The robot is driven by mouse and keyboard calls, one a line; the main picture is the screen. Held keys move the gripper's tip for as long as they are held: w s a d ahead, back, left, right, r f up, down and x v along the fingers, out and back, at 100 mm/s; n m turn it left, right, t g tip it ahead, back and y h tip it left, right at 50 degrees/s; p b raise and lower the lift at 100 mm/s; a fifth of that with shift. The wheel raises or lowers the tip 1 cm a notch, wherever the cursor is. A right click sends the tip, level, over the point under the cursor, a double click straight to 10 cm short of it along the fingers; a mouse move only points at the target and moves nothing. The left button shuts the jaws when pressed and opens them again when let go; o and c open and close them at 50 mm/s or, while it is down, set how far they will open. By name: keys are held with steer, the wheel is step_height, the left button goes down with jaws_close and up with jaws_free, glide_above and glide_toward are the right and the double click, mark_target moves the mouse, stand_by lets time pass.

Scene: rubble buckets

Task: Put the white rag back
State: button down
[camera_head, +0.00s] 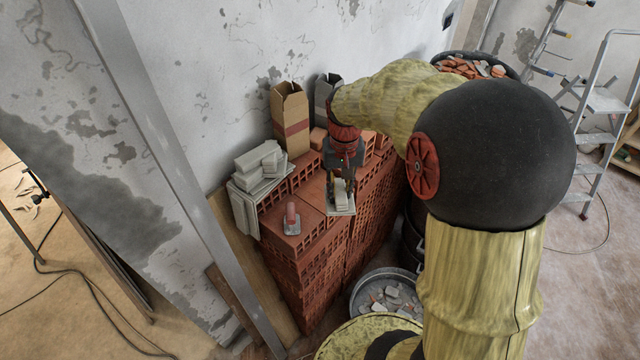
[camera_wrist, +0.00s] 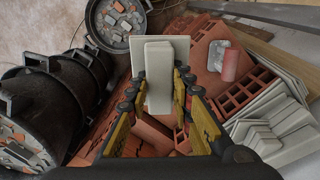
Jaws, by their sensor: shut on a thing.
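My gripper (camera_wrist: 160,85) is shut on a pale white piece (camera_wrist: 158,70), which I take as the white rag. It looks stiff: a narrow block shape between the fingers, in front of a flat square part. In the head view the white rag (camera_head: 341,201) hangs under my gripper (camera_head: 341,180) at the front edge of the red brick stack (camera_head: 320,245). I cannot tell whether it touches the bricks. A pile of similar pale flat pieces (camera_head: 258,165) lies on the left of the stack, some leaning over its side. The pile also shows in the wrist view (camera_wrist: 275,125).
A red-handled trowel (camera_head: 292,218) lies on the bricks left of my gripper. A cardboard box (camera_head: 291,118) stands behind, by the wall. Rubble buckets stand in front (camera_head: 357,297) and at the back right (camera_head: 515,72). A ladder (camera_head: 597,100) stands at right.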

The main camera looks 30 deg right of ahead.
steer(key=w+f, duration=0.2)
steer(key=w, duration=0.2)
steer(key=w+d+f+p, duration=0.1)
steer(key=w+f, duration=0.2)
steer(key=w, duration=0.1)
steer(key=w+f, duration=0.3)
steer(key=w, duration=0.1)
steer(key=shift+d+p, duration=0.25)
steer(key=shift+p, duration=0.1)
steer(key=shift+w+f, duration=0.4)
steer(key=shift+f, duration=0.25)
steer(key=shift+w+d+f, duration=0.1)
steer(key=shift+f, duration=1.55)
steer(key=shift+f, duration=0.1)
steer(key=c, duration=1.6)
jaws_free()
steer(key=shift+o, duration=0.2)
